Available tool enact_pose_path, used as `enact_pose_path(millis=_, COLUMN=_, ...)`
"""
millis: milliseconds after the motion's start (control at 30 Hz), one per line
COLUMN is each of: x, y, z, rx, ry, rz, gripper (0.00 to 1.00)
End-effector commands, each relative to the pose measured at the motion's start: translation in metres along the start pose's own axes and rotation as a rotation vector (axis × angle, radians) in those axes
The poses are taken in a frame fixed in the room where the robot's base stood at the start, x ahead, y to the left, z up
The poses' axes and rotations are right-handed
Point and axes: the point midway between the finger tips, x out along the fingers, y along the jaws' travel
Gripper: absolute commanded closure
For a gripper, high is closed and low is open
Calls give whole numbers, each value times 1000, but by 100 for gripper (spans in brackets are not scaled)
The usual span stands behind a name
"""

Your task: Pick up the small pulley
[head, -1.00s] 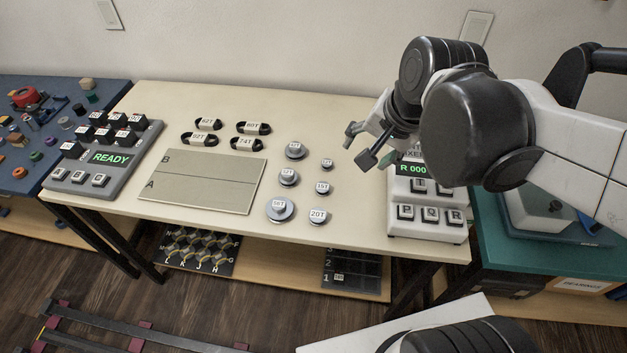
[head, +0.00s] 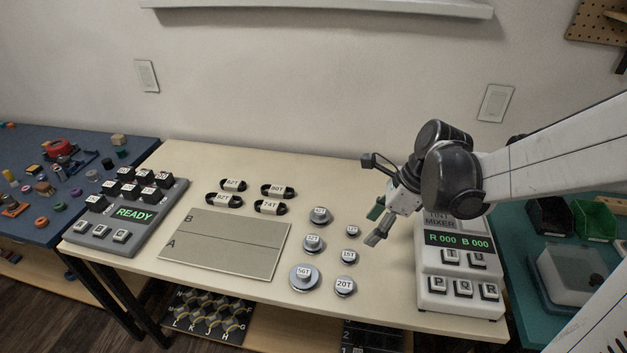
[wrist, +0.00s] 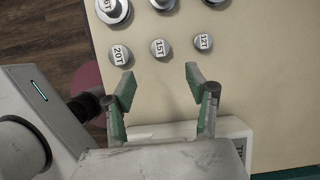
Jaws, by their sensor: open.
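Several grey pulleys with white labels stand in two columns on the cream table (head: 390,290). The right column holds the smallest, 12T (head: 353,230), then 15T (head: 349,256) and 20T (head: 344,286). The left column holds larger ones, such as 56T (head: 305,277). My gripper (head: 375,222) is open and empty, just right of the right column. In the wrist view, 12T (wrist: 203,42), 15T (wrist: 160,47) and 20T (wrist: 120,54) lie beyond the fingertips (wrist: 160,78), apart from them.
The tint mixer (head: 460,265) stands close to the right of my gripper. A board marked A and B (head: 225,240) lies left of the pulleys, with several black belts (head: 270,207) behind it. A READY keypad (head: 125,215) is at the table's left end.

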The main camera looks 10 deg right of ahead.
Motion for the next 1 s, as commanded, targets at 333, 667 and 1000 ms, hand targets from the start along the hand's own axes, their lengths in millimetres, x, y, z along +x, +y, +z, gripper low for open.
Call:
enact_pose_path(millis=333, x=59, y=-1, z=0, rx=-4, ry=1, rz=-1, gripper=49)
enact_pose_path(millis=667, x=85, y=0, z=-1, rx=-5, ry=1, rz=-1, gripper=49)
enact_pose_path(millis=1000, x=119, y=0, z=-1, rx=-3, ry=1, rz=-1, gripper=49)
